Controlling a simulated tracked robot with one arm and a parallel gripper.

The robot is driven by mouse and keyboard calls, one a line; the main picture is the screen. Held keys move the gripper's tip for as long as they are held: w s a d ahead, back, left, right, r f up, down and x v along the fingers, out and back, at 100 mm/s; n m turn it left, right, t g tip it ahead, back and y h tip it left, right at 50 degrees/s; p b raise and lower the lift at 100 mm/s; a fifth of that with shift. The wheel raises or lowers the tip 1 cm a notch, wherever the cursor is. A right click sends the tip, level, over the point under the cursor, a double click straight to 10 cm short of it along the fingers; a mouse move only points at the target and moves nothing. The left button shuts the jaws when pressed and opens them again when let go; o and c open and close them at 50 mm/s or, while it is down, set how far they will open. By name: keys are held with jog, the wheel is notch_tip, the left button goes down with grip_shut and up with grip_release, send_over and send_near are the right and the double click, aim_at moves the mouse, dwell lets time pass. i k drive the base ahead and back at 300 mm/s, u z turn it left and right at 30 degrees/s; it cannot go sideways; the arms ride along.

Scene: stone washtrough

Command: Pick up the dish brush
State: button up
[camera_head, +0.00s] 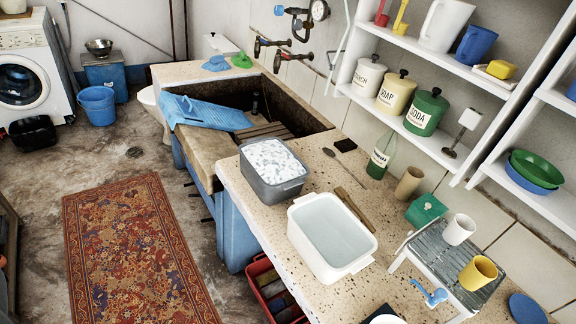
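No object is plainly recognisable as the dish brush. A small blue tool with a bent, narrow handle (437,297) lies by the front leg of the grey draining rack (440,250), at the lower right; it may be the brush, but its bristles cannot be made out. A long flat wooden piece (354,212) lies by the far right rim of the white basin (300,222); whether it is a brush handle is also unclear. My gripper is not in view.
The speckled counter also holds a grey foam-filled tub (279,188), a green bottle (382,155), a brown cylinder (409,183) and a green box (426,210). White and yellow cups (478,273) stand on the rack. Shelves (430,45) overhang the counter's back.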

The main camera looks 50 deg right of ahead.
aim_at(340, 193)
jog(key=z, duration=0.1)
jog(key=i, duration=1.25)
jog(key=z, duration=0.8)
jog(key=i, duration=0.45)
jog(key=z, duration=0.3)
jog(key=k, duration=0.9)
jog(key=z, duration=0.15)
jog(key=i, duration=0.9)
jog(key=u, duration=0.1)
